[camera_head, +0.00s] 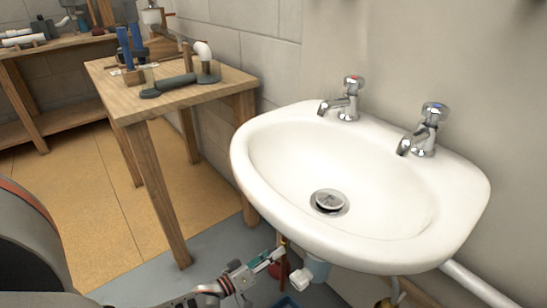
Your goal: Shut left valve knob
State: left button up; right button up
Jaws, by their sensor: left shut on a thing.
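My left gripper (274,257) is at the bottom middle, under the front left edge of the white sink (248,190). It is shut at a thin reddish upright pipe (283,270), where the left valve knob is. The knob itself is small and mostly hidden by the fingers, so I cannot tell how far it is turned. A white fitting (301,279) is just right of the gripper. My right gripper is not in view.
The sink has a red-topped tap (350,98) and a blue-topped tap (428,130). A pale waste pipe (318,268) hangs below it. A wooden table (210,98) with pipe parts stands behind left. A white pipe (475,287) runs at the lower right.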

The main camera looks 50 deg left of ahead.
pick_arm(q)
jog(key=m, duration=1.3)
jog(key=shift+m, duration=2.4)
jog(key=o, duration=1.1)
jog(key=s, duration=0.8)
jog(key=s+a, duration=0.1)
jog(key=s, duration=0.3)
